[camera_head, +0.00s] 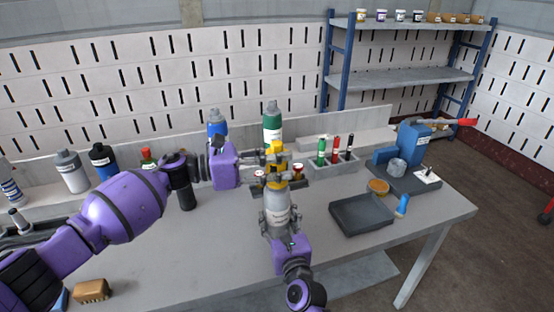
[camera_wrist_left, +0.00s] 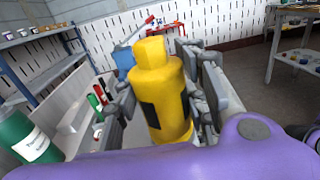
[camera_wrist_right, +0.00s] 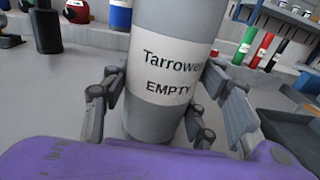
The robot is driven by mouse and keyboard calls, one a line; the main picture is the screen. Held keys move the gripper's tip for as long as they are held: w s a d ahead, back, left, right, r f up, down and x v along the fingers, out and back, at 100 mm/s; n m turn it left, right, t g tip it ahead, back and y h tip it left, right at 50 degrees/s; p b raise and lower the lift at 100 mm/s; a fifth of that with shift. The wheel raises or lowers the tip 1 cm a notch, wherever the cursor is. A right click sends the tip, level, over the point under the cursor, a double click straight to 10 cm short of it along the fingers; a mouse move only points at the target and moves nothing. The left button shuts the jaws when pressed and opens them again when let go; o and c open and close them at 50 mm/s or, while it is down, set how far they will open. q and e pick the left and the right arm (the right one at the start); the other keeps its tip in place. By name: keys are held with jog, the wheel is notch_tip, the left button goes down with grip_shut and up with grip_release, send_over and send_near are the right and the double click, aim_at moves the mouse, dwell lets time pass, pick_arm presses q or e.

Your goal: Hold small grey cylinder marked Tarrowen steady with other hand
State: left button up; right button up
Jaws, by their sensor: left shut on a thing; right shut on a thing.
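The small grey cylinder (camera_head: 276,211) stands upright above the table in the middle of the head view. Its white label reads Tarrowen and EMPTY in the right wrist view, where the cylinder (camera_wrist_right: 158,118) fills the space between the fingers. My right gripper (camera_head: 279,230) is shut around its lower body. My left gripper (camera_head: 279,162) is shut on a yellow part (camera_wrist_left: 163,98) with a faceted top and a dark patch. The yellow part is directly above the grey cylinder's top; whether they are joined is unclear. The cylinder's top is partly hidden by my left fingers.
A green cylinder (camera_head: 272,122) and a blue one (camera_head: 217,126) stand behind. A rack (camera_head: 335,166) holds green, red and black small cylinders. A dark tray (camera_head: 362,214) and small blue cylinder (camera_head: 402,205) are at right. Clear table lies at front right.

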pick_arm(q)
jog(key=shift+n+t+y, duration=0.6)
jog(key=shift+n+t, duration=0.4)
jog(key=shift+t, duration=0.45)
jog(key=shift+n+t+y, duration=0.6)
jog(key=shift+n+t, duration=0.4)
jog(key=shift+t, duration=0.45)
jog(key=n+t+y, duration=0.3)
jog(key=shift+r+t, duration=0.1)
jog(key=shift+t, duration=0.2)
jog(key=shift+d+n+t+y, duration=0.1)
jog(key=shift+n+t+y, duration=0.8)
jog(key=shift+n+y, duration=0.25)
jog(key=shift+n+t+y, duration=0.35)
jog(key=shift+t+y, duration=0.05)
jog(key=shift+y, duration=0.35)
